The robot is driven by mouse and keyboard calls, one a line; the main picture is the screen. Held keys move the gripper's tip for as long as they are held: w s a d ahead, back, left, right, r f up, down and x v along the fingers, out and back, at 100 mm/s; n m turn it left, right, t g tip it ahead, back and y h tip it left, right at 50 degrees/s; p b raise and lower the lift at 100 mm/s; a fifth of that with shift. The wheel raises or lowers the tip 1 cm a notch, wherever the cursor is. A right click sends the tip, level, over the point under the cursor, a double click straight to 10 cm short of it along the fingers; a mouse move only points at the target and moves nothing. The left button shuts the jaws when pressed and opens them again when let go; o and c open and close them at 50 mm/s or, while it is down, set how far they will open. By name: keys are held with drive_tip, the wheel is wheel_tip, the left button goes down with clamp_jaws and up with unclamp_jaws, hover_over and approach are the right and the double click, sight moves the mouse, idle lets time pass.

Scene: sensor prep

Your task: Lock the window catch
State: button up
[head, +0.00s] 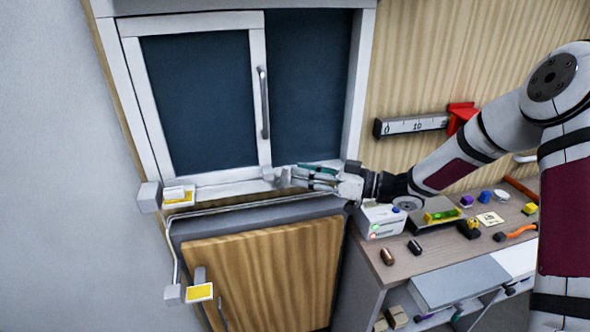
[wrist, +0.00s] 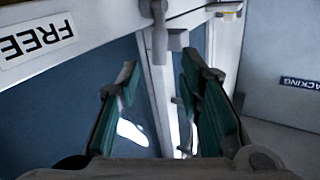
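The window (head: 200,100) has a white frame, dark panes and a vertical grey handle (head: 263,102). A small grey catch-like piece (head: 268,174) sits on the lower frame just left of my fingertips. In the wrist view a grey lever-shaped piece (wrist: 159,28), probably the catch, points down the picture from the white frame, just beyond my fingertips. My gripper (head: 292,177) is at the window's lower edge. In the wrist view my gripper (wrist: 155,78) has its two green-padded fingers apart, with nothing held between them. Whether the catch is locked I cannot tell.
A wooden cabinet door (head: 265,270) is beneath. The workbench (head: 378,268) at right carries several small items. A FREE label (wrist: 38,40) shows on the frame.

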sight(287, 169)
drive_tip(key=shift+x, duration=1.35)
drive_tip(key=shift+c, duration=0.3)
clamp_jaws()
drive_tip(key=shift+s+a+r+n+h+p, duration=0.2)
drive_tip(key=shift+a+r+n+h+p, duration=0.1)
drive_tip(key=shift+a+n+h, duration=0.3)
drive_tip(key=shift+a+h, duration=0.15)
drive_tip(key=shift+h, duration=0.55)
drive_tip(key=shift+o, duration=0.3)
unclamp_jaws()
